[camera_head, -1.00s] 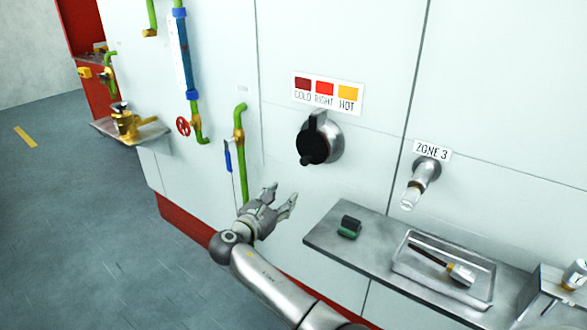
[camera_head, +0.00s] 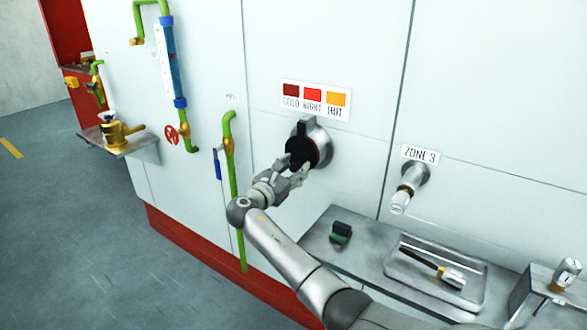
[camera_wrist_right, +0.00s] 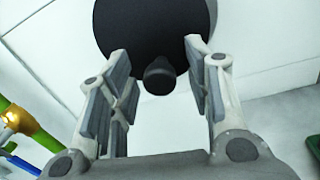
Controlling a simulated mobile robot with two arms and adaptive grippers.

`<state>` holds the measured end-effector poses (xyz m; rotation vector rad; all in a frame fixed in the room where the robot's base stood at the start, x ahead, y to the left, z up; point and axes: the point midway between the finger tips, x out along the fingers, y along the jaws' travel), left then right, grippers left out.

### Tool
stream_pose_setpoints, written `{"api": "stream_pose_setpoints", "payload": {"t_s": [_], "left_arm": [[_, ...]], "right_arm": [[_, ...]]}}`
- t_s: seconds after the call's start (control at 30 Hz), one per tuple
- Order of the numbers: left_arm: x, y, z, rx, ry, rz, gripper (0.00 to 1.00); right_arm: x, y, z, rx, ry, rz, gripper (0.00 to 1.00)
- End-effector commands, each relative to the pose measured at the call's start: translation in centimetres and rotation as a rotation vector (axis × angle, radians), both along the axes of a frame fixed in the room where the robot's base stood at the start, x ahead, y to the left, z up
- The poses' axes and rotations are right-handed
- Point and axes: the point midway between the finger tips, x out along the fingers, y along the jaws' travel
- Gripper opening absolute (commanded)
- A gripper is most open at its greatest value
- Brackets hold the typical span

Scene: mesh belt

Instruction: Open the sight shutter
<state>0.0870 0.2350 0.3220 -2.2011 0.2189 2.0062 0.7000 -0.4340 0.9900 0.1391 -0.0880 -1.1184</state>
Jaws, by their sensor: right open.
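The sight shutter is a black disc (camera_head: 300,149) with a dark tab at its top, on a round metal sight port (camera_head: 322,143) in the white wall. In the right wrist view the black disc (camera_wrist_right: 150,25) fills the top, with a dark knob (camera_wrist_right: 159,75) at its lower edge. My right gripper (camera_head: 297,173) is just below and in front of the disc. In the wrist view its two fingers (camera_wrist_right: 158,85) stand apart on either side of the knob, with gaps visible. My left gripper is not in view.
A colour label (camera_head: 315,99) sits above the port. A green pipe (camera_head: 231,190) and blue-handled valve run left of my arm. To the right, a ZONE 3 fitting (camera_head: 408,188) juts out above a metal shelf (camera_head: 325,228) with a tray (camera_head: 470,290) and brush.

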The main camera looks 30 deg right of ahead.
Motion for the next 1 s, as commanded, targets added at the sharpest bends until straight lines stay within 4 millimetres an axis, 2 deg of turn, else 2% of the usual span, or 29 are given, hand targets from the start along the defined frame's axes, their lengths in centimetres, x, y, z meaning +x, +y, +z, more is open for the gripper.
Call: {"api": "stream_pose_setpoints", "payload": {"t_s": [0.3,0.67,1.0], "left_arm": [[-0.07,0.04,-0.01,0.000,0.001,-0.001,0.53],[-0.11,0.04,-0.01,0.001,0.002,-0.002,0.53],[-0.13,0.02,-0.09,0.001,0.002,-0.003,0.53]], "right_arm": [[0.12,-0.27,-0.02,0.001,0.000,0.000,0.46],[0.12,-0.23,-0.03,0.001,0.000,0.000,0.00],[0.12,-0.44,-0.07,0.004,-0.009,0.000,0.00]]}}
